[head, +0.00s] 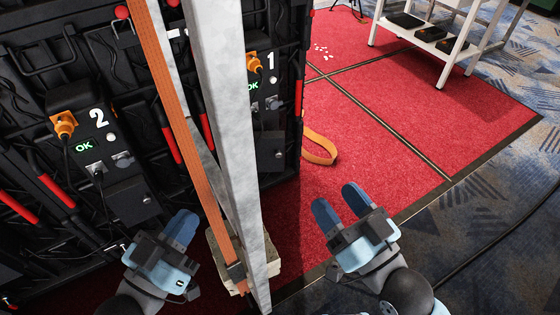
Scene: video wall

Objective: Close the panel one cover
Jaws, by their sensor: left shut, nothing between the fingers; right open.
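Panel one, marked "1" (270,62), is on the black video wall in the upper middle, with a green OK display and an orange plug (255,63). Below it is a dark box-like cover (270,152) with a small round latch; I cannot tell whether it is open or closed. The grey post partly hides this panel's left side. My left gripper (186,222) is shut and empty, left of the post and below panel two. My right gripper (339,203) is open and empty over the red carpet, below and right of panel one.
A grey upright post (228,120) and an orange strap (172,110) stand between my grippers, with a weight block at the base. Panel two (97,118) is at left. An orange strap loop (320,148) lies by the wall. A white shelf (430,40) stands at back right.

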